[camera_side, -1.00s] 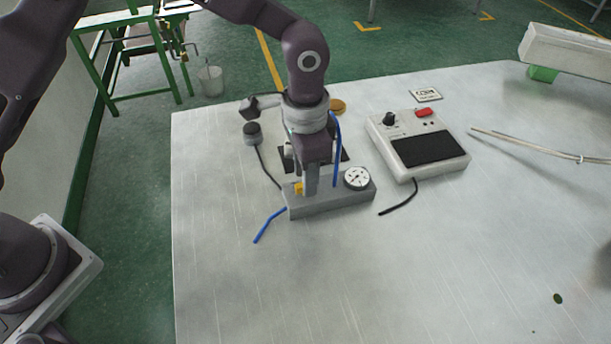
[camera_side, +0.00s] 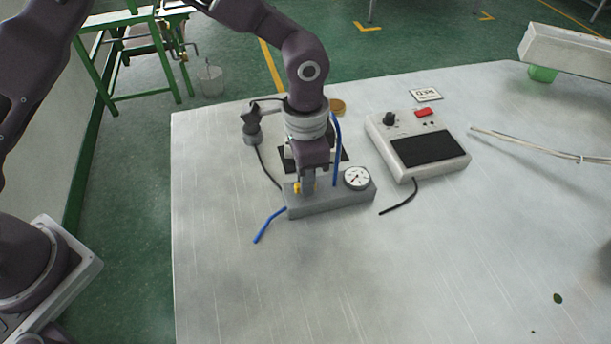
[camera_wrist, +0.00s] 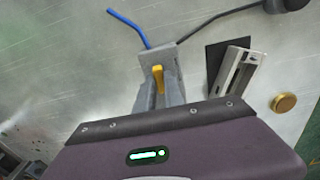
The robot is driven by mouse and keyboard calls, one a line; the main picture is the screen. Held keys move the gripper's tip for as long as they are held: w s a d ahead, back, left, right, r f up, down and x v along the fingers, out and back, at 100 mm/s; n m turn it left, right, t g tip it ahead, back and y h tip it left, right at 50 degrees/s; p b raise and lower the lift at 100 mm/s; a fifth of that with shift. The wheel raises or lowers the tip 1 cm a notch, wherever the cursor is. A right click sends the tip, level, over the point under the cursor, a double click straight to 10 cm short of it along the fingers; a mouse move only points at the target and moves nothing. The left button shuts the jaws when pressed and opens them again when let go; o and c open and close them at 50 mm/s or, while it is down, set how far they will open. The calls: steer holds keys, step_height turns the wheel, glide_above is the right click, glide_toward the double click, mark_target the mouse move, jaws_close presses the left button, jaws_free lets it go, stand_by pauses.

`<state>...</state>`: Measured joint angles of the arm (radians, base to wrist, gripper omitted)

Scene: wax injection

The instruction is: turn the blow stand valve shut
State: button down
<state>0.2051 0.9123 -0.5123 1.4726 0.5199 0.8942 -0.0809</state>
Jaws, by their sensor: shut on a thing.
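The blow stand is a long grey block (camera_side: 335,200) on the table with a round white gauge (camera_side: 357,178) at its right end and blue tubes at it. Its yellow valve handle (camera_side: 297,188) shows at the left end, partly hidden by my gripper (camera_side: 308,190) in the side view. In the wrist view the yellow valve handle (camera_wrist: 158,80) stands between the fingertips of my gripper (camera_wrist: 160,88), over the grey block (camera_wrist: 160,55). The fingers point down and are shut on the handle. The gauge is hidden in the wrist view.
A control box (camera_side: 418,142) with a black panel, knob and red switch stands to the right. A white-and-black fixture (camera_wrist: 240,70) and a brass disc (camera_wrist: 284,102) lie beside the block. Metal rods (camera_side: 530,145) lie far right.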

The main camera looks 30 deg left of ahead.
steer(key=c, duration=1.4)
jaws_free()
steer(key=shift+c, duration=0.2)
step_height(320, 180, up, 7)
steer(key=shift+r, duration=0.1)
